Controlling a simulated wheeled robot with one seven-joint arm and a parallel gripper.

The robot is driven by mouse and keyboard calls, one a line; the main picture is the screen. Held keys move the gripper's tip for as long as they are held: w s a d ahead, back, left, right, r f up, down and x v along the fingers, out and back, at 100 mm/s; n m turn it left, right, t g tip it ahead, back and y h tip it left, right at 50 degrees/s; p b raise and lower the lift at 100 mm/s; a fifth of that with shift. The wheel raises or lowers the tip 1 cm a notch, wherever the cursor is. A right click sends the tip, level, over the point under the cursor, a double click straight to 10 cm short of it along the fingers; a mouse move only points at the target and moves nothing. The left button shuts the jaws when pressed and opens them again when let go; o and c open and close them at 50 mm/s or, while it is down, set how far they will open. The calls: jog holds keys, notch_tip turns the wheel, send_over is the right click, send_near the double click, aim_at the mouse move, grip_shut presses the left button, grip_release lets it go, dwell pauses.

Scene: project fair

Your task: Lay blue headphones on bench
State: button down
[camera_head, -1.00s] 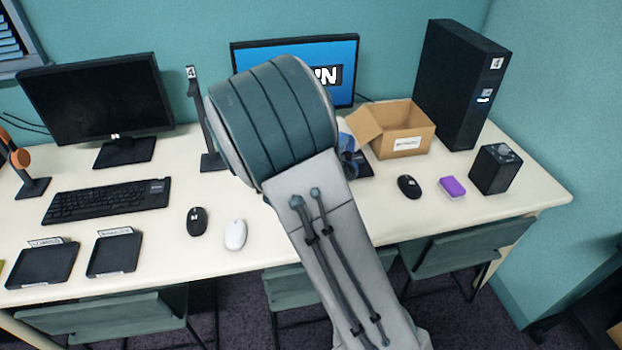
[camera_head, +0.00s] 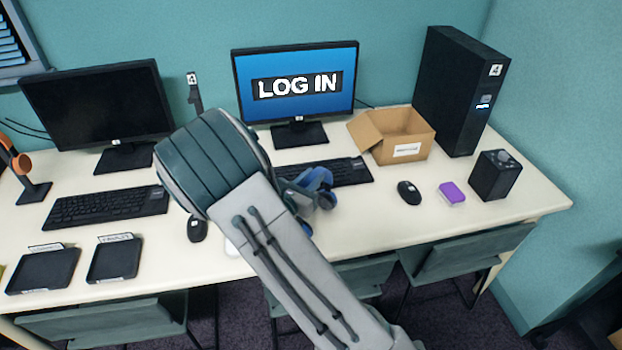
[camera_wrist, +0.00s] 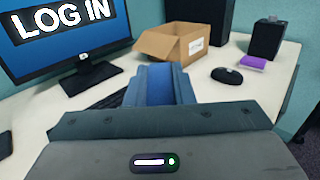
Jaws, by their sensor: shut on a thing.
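The blue headphones (camera_head: 322,182) are held in my gripper (camera_head: 298,190), over the front middle of the white bench (camera_head: 370,225). My arm hides part of them in the head view. I cannot tell exactly how high the headphones hang above the bench.
A keyboard (camera_head: 340,172) and lit monitor (camera_head: 297,85) stand behind my gripper. An open box (camera_head: 405,137), black mouse (camera_head: 409,192), purple block (camera_head: 452,193), black speaker (camera_head: 495,175) and tower (camera_head: 455,90) are to the right. Bench space front right is clear.

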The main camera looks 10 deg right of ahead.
jog(key=shift+f, duration=0.15)
jog(key=c, duration=1.3)
grip_release()
jog(key=shift+o, duration=0.2)
